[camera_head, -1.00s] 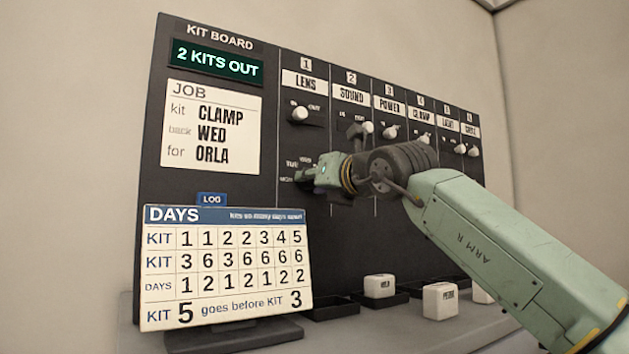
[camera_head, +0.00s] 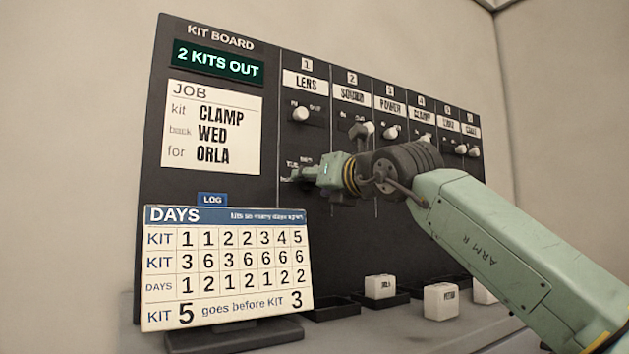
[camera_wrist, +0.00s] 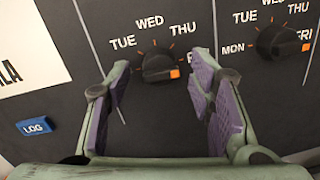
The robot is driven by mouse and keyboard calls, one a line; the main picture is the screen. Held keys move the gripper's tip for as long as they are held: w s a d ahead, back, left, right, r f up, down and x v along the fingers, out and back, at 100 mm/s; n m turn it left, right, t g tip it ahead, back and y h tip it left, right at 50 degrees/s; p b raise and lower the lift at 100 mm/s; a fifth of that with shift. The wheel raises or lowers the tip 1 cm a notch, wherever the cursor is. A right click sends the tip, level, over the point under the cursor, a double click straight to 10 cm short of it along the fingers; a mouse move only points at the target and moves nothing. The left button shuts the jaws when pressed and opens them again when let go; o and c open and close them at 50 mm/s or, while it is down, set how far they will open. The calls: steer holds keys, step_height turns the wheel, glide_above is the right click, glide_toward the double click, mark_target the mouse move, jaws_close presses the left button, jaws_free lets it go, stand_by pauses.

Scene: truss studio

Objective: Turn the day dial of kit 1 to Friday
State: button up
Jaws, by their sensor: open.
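The day dial of kit 1 (camera_wrist: 160,67) is a black knob with an orange mark. The mark points right, close to a label starting with F, mostly hidden by a finger. TUE, WED and THU show around the dial; the MON side is hidden. My gripper (camera_wrist: 162,64) is open, its purple-lined fingers on either side of the dial with visible gaps.
The kit 2 day dial (camera_wrist: 280,41) is close right of my right finger. A white knob (camera_head: 300,114) sits above in the LENS column. The DAYS card (camera_head: 228,268) stands at lower left. White blocks and black trays line the ledge.

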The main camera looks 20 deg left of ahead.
steer(key=v, duration=1.1)
steer(key=shift+s, duration=0.2)
steer(key=shift+d, duration=0.15)
